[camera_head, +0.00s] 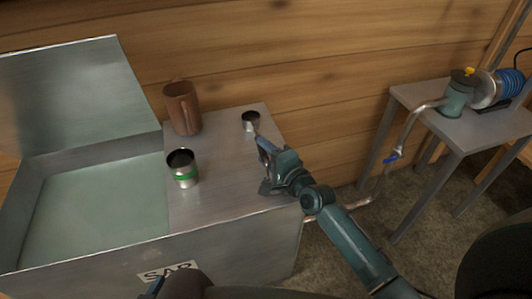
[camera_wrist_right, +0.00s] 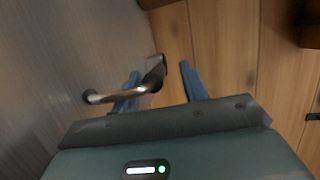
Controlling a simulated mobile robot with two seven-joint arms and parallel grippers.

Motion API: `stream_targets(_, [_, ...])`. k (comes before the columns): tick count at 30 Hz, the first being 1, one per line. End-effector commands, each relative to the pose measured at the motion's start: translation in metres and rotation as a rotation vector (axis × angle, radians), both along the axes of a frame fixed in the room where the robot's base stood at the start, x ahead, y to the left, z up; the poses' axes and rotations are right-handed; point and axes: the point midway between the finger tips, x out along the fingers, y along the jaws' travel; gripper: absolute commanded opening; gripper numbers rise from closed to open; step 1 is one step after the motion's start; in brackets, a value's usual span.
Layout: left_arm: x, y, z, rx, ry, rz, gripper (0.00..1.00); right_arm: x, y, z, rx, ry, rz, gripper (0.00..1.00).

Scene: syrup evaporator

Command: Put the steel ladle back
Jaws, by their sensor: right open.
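The steel ladle (camera_head: 250,121) is on the grey metal top, near its back right edge, with its dark round opening facing up. In the wrist view a shiny curved steel piece, apparently its handle (camera_wrist_right: 112,95), runs to a darker end beside the left finger. My right gripper (camera_head: 263,143) is open, its fingertips close to the ladle on the near side. In the wrist view its blue fingers (camera_wrist_right: 160,85) are apart, and the steel piece overlaps the left one; I cannot tell whether they touch. A small blue tip at the bottom edge may be my left gripper (camera_head: 155,287); its jaws are hidden.
The open sap tank (camera_head: 90,155) has a raised lid. A wooden wall is behind. A side table (camera_head: 480,125) with a pump stands right.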

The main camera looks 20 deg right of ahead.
Motion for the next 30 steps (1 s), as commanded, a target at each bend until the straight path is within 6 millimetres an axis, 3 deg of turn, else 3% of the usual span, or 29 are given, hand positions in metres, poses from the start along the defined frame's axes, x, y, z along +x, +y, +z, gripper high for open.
stream_targets(7, [0.000, 0.000, 0.001, 0.002, 0.001, -0.001, 0.34, -0.011, -0.004, 0.000, -0.001, 0.003, 0.000, 0.44])
stream_targets(21, [-0.001, 0.001, 0.002, 0.014, 0.003, -0.003, 0.34, -0.102, -0.035, 0.012, -0.002, 0.003, 0.000, 0.44])
stream_targets(30, [-0.001, 0.001, 0.002, 0.014, 0.003, -0.003, 0.34, -0.124, -0.043, 0.015, 0.001, 0.000, 0.000, 0.44])
